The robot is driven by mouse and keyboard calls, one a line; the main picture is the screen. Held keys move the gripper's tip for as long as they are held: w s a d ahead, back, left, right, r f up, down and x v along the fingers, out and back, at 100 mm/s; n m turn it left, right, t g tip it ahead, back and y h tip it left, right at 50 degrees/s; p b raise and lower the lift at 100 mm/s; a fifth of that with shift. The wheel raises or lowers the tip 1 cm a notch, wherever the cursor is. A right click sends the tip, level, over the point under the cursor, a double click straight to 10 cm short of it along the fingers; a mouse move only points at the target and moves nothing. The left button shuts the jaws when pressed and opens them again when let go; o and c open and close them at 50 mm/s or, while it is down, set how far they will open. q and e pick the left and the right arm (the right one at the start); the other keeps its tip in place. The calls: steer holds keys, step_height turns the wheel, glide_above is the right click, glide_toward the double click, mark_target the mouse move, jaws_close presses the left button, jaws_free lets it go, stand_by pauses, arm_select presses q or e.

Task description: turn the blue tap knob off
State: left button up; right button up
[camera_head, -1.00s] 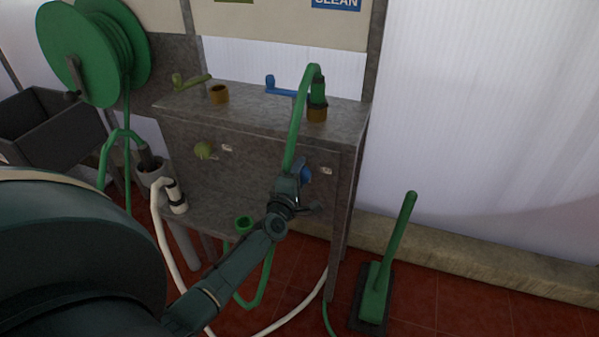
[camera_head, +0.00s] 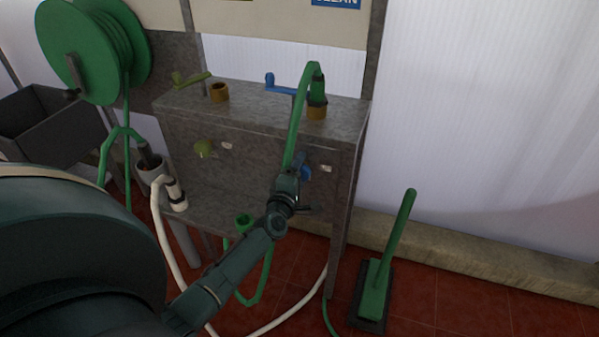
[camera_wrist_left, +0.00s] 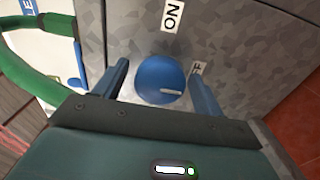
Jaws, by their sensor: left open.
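The blue tap knob (camera_wrist_left: 160,80) is a round dial on the grey cabinet front, with a white mark on its lower right part. In the head view my left gripper (camera_head: 298,172) covers part of the knob (camera_head: 306,172). My right gripper is not in view.
A green hose (camera_head: 293,130) arches from the blue tap's side of the cabinet (camera_head: 245,110) down past my gripper. A yellow-green knob (camera_head: 205,149) is to the left. A hose reel (camera_head: 85,50) stands far left, and a green-handled brush (camera_head: 378,285) on the floor at right.

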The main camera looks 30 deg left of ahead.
arm_select(q)
steer(key=p+v, duration=0.1)
steer(key=v, duration=1.2)
